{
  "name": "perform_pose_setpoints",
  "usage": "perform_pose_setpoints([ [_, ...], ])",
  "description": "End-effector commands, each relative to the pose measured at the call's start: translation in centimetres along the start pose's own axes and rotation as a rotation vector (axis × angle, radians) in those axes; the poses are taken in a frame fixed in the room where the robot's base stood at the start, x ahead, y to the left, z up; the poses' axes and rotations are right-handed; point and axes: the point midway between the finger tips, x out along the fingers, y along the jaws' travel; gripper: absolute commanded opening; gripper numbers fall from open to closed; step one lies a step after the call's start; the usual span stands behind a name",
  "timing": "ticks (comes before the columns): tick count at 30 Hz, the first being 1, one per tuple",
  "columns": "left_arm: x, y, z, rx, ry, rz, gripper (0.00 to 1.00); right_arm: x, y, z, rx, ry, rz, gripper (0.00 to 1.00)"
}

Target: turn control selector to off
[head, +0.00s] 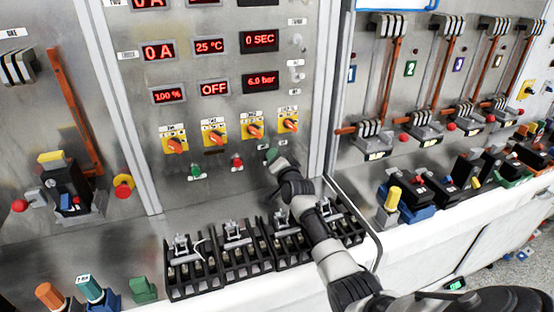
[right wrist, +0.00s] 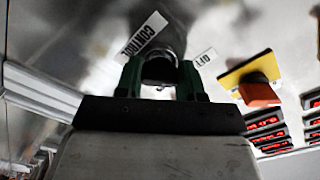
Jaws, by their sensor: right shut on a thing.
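The control selector (right wrist: 158,69) is a dark knob on the metal panel, seen in the right wrist view between green fingertips. Its white CONTROL label (right wrist: 143,36) is beside it at the upper left and a small OFF label (right wrist: 204,57) at the upper right. My right gripper (head: 272,156) reaches up to the panel in the head view and covers the selector there. It also fills the middle of the right wrist view (right wrist: 160,76), shut on the selector. Which way the knob points is hard to tell. My left gripper is not in view.
Several orange handles on yellow plates (head: 213,136) sit above. A green button (head: 195,171) and a red button (head: 237,163) are to the left. Black terminal blocks (head: 192,283) stand on the ledge below my right arm. A red display reads OFF (head: 214,88).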

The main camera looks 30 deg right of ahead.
Motion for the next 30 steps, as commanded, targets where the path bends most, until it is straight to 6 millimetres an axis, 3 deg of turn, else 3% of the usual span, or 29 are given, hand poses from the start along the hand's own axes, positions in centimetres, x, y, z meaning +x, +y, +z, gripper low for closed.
perform_pose_setpoints([
  [9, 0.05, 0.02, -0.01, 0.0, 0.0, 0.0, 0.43, -0.05, 0.14, 0.15, -0.1, -0.003, 0.002, 0.15],
  [24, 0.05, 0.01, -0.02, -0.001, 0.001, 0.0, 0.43, -0.05, 0.17, 0.18, -0.116, -0.004, 0.003, 0.15],
  [25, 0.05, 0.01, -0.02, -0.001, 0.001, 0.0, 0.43, -0.05, 0.17, 0.18, -0.116, -0.004, 0.003, 0.43],
  [29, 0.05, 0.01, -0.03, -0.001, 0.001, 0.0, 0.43, -0.03, 0.12, 0.14, -0.114, -0.003, 0.002, 0.63],
  [30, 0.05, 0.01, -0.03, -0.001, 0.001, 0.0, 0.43, -0.03, 0.1, 0.12, -0.114, -0.002, 0.002, 0.64],
])
